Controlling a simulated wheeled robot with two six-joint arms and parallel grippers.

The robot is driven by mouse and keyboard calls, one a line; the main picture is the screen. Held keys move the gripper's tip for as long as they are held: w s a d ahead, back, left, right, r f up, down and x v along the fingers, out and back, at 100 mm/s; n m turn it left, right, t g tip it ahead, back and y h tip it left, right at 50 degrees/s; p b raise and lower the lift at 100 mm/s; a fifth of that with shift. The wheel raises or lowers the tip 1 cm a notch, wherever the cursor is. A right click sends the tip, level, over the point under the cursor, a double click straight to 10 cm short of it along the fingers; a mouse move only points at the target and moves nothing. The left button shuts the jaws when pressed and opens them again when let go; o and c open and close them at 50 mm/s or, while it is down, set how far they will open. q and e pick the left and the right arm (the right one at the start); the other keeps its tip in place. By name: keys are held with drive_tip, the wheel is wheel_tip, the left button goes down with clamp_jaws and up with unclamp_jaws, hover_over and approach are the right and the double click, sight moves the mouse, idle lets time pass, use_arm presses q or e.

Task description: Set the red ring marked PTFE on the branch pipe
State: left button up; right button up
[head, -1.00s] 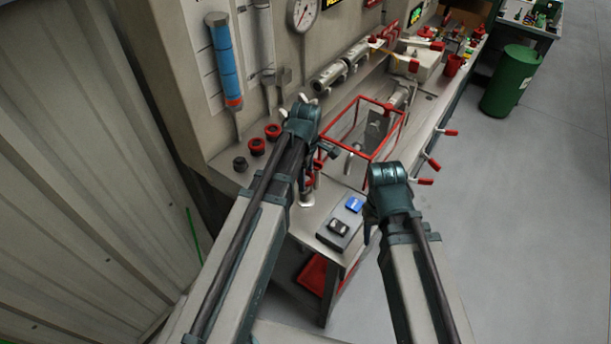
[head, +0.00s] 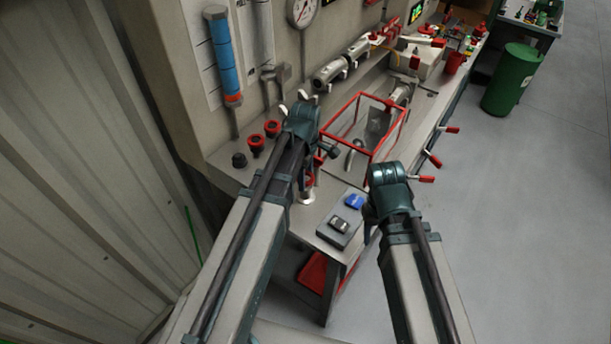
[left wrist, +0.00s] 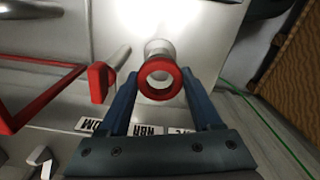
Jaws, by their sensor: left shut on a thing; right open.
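My left gripper (left wrist: 160,88) is shut on a red ring (left wrist: 160,91) with an open round hole. In the left wrist view a pale, short pipe with a flange (left wrist: 158,46) shows right behind the ring, roughly in line with it. I cannot tell whether the ring touches the pipe or is around its end. No PTFE mark is readable on the ring. In the head view my left wrist hides most of the left gripper (head: 316,165); a pale flanged base (head: 306,197) shows below it. My right gripper (head: 371,222) is open and empty, near the bench's front edge.
Two red rings (head: 256,144) and a black one (head: 239,160) sit at the bench's left. A red wire frame (head: 378,152) stands right of the left gripper. A grey box with a blue button (head: 354,201) lies in front. A red lever (left wrist: 99,82) is close beside the pipe.

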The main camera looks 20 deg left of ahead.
use_arm(q)
drive_tip(key=shift+f, duration=0.15)
drive_tip(key=shift+f+b, duration=0.45)
drive_tip(key=shift+b, duration=0.15)
drive_tip(key=shift+f, duration=0.2)
drive_tip(key=shift+f+b, duration=0.25)
drive_tip(key=shift+b, duration=0.2)
drive_tip(key=o, duration=1.2)
drive_tip(key=shift+c, duration=0.2)
drive_tip(key=shift+o, duration=0.2)
drive_tip(key=shift+w+r, duration=0.1)
drive_tip(key=shift+r, duration=0.1)
drive_tip(key=shift+r+p, duration=0.75)
drive_tip(key=shift+p, duration=0.2)
